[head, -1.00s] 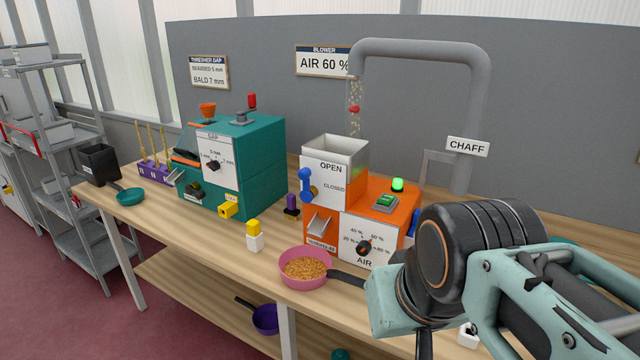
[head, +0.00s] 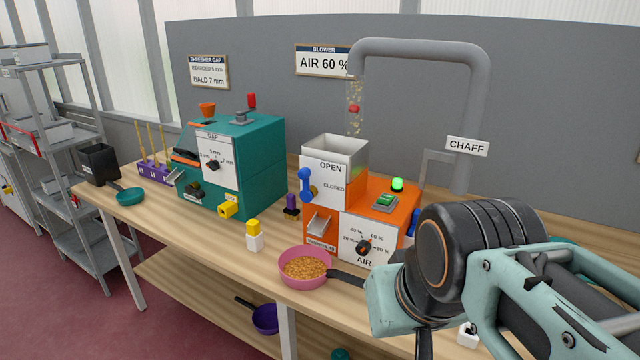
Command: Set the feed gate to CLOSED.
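The orange blower (head: 400,220) stands on the bench with a grey hopper (head: 335,150) on top. The hopper's white front panel reads OPEN at the top and CLOSED lower down. The feed gate's blue handle (head: 305,183) is at the panel's left edge, from just below the height of OPEN to about CLOSED; its exact setting is hard to read. Part of my arm fills the lower right, in front of the blower's right side and apart from the handle. My gripper's fingertips cannot be made out, and nothing is seen held.
A pink pan (head: 282,275) of grain sits below the blower's chute, its dark handle pointing right. A yellow-and-white block (head: 254,238) and a purple-topped peg (head: 291,205) stand to the left. The teal thresher (head: 262,165) is further left. A green lamp (head: 397,184) is lit.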

